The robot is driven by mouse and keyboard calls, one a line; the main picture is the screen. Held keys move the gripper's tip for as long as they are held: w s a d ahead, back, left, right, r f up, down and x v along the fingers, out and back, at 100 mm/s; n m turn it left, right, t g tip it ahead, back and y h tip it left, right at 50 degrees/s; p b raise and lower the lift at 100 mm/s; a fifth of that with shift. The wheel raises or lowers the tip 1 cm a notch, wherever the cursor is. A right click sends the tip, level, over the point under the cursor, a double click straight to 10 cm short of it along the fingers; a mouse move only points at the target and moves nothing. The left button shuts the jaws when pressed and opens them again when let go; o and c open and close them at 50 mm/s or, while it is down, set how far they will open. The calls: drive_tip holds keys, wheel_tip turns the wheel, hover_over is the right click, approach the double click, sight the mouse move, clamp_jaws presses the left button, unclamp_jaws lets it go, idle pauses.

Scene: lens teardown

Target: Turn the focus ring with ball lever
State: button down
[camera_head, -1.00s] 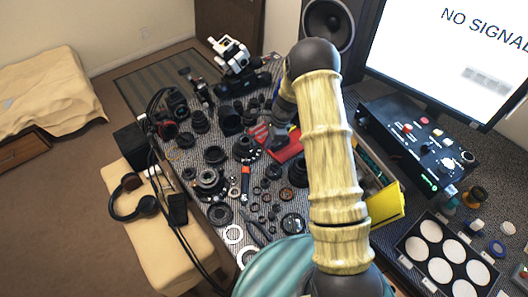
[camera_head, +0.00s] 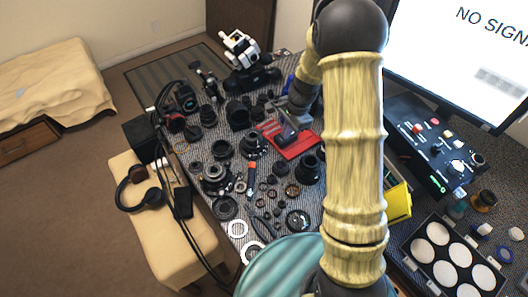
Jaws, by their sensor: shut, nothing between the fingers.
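My arm crosses the right middle of the head view. Its wrist reaches down over the red tray (camera_head: 297,150) on the workbench. My gripper (camera_head: 284,138) shows small and dark above or against the tray, shut and empty. Left of it stands a dark lens barrel (camera_head: 251,147), apart from the gripper as far as I can see. A lens body with a metal mount (camera_head: 214,174) lies further left. I cannot make out a ball lever or tell which part is the focus ring.
Several loose rings and lens parts crowd the bench, including a white ring (camera_head: 237,228). A black lens part (camera_head: 309,165) stands near my arm. The monitor (camera_head: 470,60) and control box (camera_head: 432,140) are at right; headphones (camera_head: 140,190) lie at left on a padded bench.

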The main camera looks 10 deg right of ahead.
drive_tip(key=s+d+r+n+t+h, duration=0.1)
drive_tip(key=s+r+n, duration=0.4)
drive_tip(key=s, duration=0.4)
drive_tip(key=s+d+r+n+t+h, duration=0.1)
drive_tip(key=s+r+n, duration=0.4)
drive_tip(key=s, duration=0.5)
drive_tip(key=n, duration=0.2)
drive_tip(key=shift+r+n, duration=0.3)
drive_tip(key=shift+n, duration=0.1)
drive_tip(key=shift+s, duration=0.15)
